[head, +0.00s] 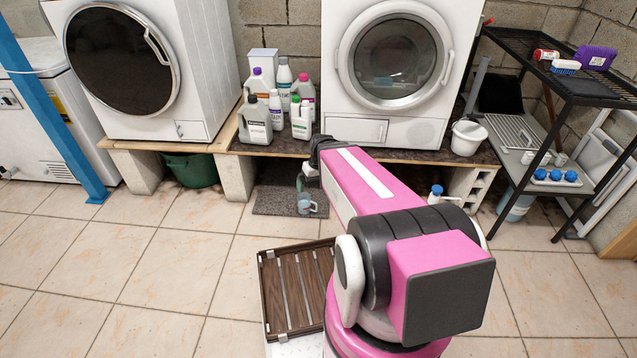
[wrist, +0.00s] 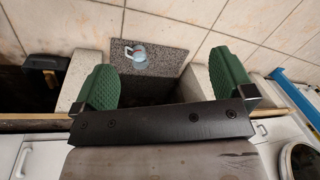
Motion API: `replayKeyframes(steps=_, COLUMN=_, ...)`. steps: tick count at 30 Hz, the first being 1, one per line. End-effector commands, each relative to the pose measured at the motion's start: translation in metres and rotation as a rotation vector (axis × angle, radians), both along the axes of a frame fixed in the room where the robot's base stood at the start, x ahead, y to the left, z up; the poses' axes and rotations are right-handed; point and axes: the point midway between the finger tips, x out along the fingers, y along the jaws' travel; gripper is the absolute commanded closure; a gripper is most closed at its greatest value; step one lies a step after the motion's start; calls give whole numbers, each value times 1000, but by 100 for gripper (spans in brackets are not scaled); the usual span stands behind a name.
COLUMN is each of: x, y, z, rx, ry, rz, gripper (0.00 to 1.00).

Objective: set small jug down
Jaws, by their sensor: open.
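The small jug (head: 306,204), pale blue-grey with a handle, is on the dark speckled mat (head: 268,201) on the floor, near its right edge in the head view. The wrist view shows the jug (wrist: 136,54) from above, on the mat (wrist: 168,68). My gripper (wrist: 166,68) is open, its two green fingers wide apart with nothing between them. The jug looks apart from the fingers, beyond their tips. In the head view my arm hides most of the gripper.
A wooden plinth on pale blocks (head: 238,178) carries washing machines, several bottles (head: 256,120) and a white bucket (head: 466,138). A green tub (head: 192,170) is underneath. A black shelf rack (head: 565,85) stands right. Tiled floor at left is clear.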

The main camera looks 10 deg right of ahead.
Motion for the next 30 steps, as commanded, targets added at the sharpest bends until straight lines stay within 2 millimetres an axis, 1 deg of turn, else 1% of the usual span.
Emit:
replayKeyframes(steps=1, x=-21, y=-1, z=18, rx=-52, ry=6, rz=-44, gripper=0)
replayKeyframes(steps=3, x=-32, y=-3, z=32, rx=-112, ry=9, rz=-102, gripper=0)
replayKeyframes(steps=6, x=-41, y=-7, z=43, rx=-167, ry=9, rz=-160, gripper=0)
replayKeyframes(steps=10, x=-44, y=-9, z=48, rx=-193, ry=8, rz=-188, gripper=0)
replayKeyframes(steps=21, x=-42, y=-9, z=47, rx=-192, ry=8, rz=-189, gripper=0)
replayKeyframes(steps=22, x=-42, y=-9, z=47, rx=-192, ry=8, rz=-189, gripper=3)
replayKeyframes(steps=23, x=-42, y=-9, z=47, rx=-192, ry=8, rz=-188, gripper=13)
replayKeyframes(steps=24, x=-42, y=-9, z=47, rx=-192, ry=8, rz=-188, gripper=26)
replayKeyframes(steps=26, x=-42, y=-9, z=47, rx=-191, ry=8, rz=-188, gripper=46)
replayKeyframes(steps=27, x=-42, y=-9, z=47, rx=-191, ry=8, rz=-188, gripper=57)
replayKeyframes(steps=30, x=-42, y=-9, z=47, rx=-191, ry=8, rz=-188, gripper=57)
